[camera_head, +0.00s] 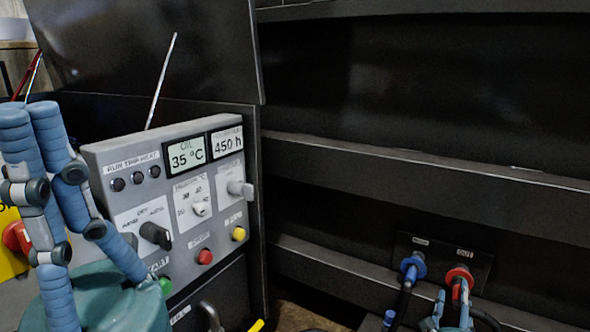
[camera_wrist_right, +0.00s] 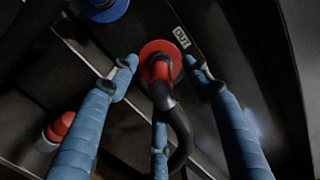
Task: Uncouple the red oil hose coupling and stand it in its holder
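The red oil hose coupling (camera_head: 459,276) sits on a dark wall plate at lower right, under a label reading OUT; a black hose hangs from it. It also shows in the right wrist view (camera_wrist_right: 160,62), still at its plate. My right gripper (camera_head: 455,312) is just below it. In the wrist view the right gripper (camera_wrist_right: 159,68) is open, with fingers to either side of the coupling and one below the hose, apparently not closed on it. My left gripper (camera_head: 30,110) is open and empty, beside the control panel. I cannot identify the holder for certain.
A blue coupling (camera_head: 413,266) sits left of the red one, on the same plate (camera_head: 438,250). A red-topped piece (camera_wrist_right: 60,126) stands lower left in the wrist view. The grey control panel (camera_head: 170,170) is near my left gripper. Horizontal black ribs cross the wall.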

